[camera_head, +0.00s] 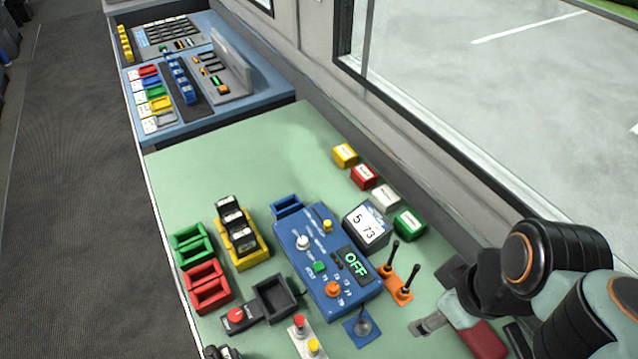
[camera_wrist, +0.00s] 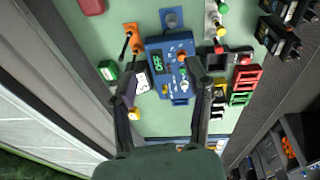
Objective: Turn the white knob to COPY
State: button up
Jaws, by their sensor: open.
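The white knob (camera_head: 302,242) stands on the upper left of the blue control panel (camera_head: 293,228), above a green button (camera_head: 320,267). The labels around it are too small to read, so I cannot tell its setting. The panel's display (camera_head: 356,263) reads OFF. In the wrist view, the blue panel (camera_wrist: 155,44) lies between and beyond the fingers of my gripper (camera_wrist: 162,70). In the head view, my arm is at the lower right, with the fingers not clearly visible.
The panel also carries an orange knob (camera_head: 333,289) and a yellow knob (camera_head: 327,225). Close on its right are a screen box (camera_head: 366,228) and upright levers (camera_head: 392,262). A dark tray (camera_head: 275,300) sits at its left. The green table (camera_head: 240,150) is clear beyond.

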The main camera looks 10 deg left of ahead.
jog(key=w+a+r+n+t, duration=0.1)
jog(key=w+a+r+n, duration=0.1)
jog(key=w+n, duration=0.4)
jog(key=w+a+r+n, duration=0.15)
jog(key=w+n, duration=0.25)
jog(key=w, duration=0.4)
jog(key=n+g+h, duration=0.1)
jog(key=n+g, duration=0.2)
jog(key=n, duration=0.6)
send_over(302, 240)
notch_tip(302, 240, down, 21)
jog(key=shift+a+f, duration=0.1)
notch_tip(302, 240, down, 6)
jog(key=shift+f, duration=0.1)
grip_shut()
